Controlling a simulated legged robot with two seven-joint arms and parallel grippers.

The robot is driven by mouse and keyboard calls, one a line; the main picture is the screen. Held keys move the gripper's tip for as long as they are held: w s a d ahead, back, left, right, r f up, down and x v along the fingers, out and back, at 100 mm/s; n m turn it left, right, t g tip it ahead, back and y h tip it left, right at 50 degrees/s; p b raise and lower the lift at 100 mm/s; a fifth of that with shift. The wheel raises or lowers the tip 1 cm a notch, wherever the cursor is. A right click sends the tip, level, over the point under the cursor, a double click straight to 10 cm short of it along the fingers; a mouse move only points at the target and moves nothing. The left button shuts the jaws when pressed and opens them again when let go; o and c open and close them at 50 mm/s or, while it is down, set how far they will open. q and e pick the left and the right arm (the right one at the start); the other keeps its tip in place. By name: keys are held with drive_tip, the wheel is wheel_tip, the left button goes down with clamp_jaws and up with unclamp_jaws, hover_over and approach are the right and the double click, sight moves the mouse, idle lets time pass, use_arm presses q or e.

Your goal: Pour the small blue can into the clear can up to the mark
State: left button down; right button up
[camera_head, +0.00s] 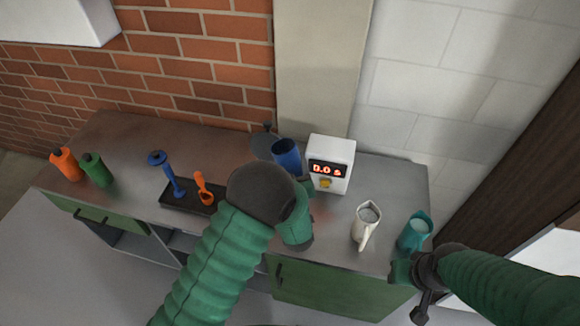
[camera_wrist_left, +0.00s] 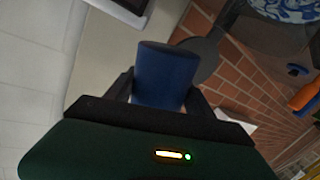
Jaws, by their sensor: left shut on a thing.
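The small blue can (camera_head: 287,155) is held above the back of the counter, left of the white timer box. In the left wrist view the blue can (camera_wrist_left: 161,75) sits between the dark fingers of my left gripper (camera_wrist_left: 160,92), which is shut on it. My left arm hides most of that gripper in the head view. A teal see-through can (camera_head: 414,234) with pale contents stands at the counter's right end; I take it for the clear can. My right gripper (camera_head: 408,268) is at its near side. Its fingers are not clear, and I cannot tell whether they grip. No mark is readable.
A white timer box (camera_head: 331,164) reads 0.0 s. A white jug (camera_head: 367,224) stands between it and the teal can. Left are orange (camera_head: 66,164) and green (camera_head: 96,169) bottles and a black tray (camera_head: 184,200) with blue and orange tools. A brick wall closes the back.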

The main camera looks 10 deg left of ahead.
sight(291, 156)
use_arm(q)
drive_tip(key=shift+r+m, duration=0.35)
drive_tip(key=shift+m, duration=0.35)
wheel_tip(291, 156, up, 2)
drive_tip(key=shift+r+y+p, duration=0.1)
drive_tip(key=shift+y+p, duration=0.2)
drive_tip(key=shift+p, duration=0.45)
drive_tip(key=shift+r+m+t+p, duration=0.4)
drive_tip(key=shift+r+m+p, duration=0.5)
drive_tip(key=shift+r, duration=1)
